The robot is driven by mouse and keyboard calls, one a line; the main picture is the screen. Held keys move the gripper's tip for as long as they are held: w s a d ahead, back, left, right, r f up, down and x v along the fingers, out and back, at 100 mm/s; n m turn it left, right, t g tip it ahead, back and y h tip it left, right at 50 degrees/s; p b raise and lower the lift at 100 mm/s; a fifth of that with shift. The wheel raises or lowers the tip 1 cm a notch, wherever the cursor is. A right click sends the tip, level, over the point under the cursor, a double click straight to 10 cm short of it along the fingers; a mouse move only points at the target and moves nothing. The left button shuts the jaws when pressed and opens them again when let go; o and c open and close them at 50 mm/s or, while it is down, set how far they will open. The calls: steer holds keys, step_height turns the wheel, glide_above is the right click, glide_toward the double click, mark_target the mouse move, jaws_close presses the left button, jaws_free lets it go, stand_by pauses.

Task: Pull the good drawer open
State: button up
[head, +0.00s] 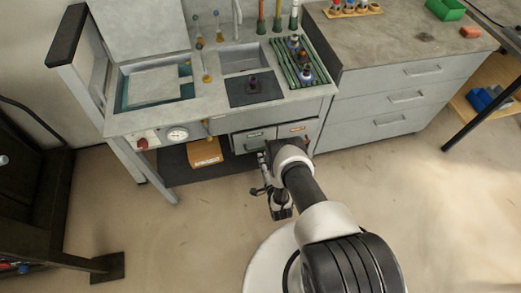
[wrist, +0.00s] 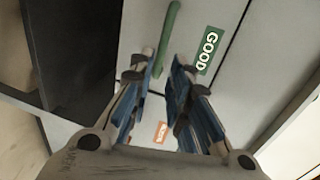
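The good drawer (head: 248,143) is under the bench in the head view, a grey front with a small green label. In the wrist view its front fills much of the picture, with a green GOOD label (wrist: 208,50) and a green bar handle (wrist: 168,32). The drawer looks shut. My gripper (wrist: 164,65) is open, its blue-padded fingers on either side of the lower end of the handle in the picture. I cannot tell whether they touch it. In the head view my gripper (head: 265,157) is at the drawer fronts, partly hidden by my wrist.
A drawer with an orange label (head: 298,128) is beside the good drawer; an orange label (wrist: 160,133) shows between my fingers. A yellow-orange box (head: 205,153) sits on the dark shelf to the left. The floor (head: 215,220) before the bench is clear.

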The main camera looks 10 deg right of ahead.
mark_target(261, 148)
steer(key=b+x, duration=0.2)
steer(key=x, duration=0.5)
steer(key=shift+w, duration=0.2)
steer(key=shift+c, duration=0.3)
jaws_close()
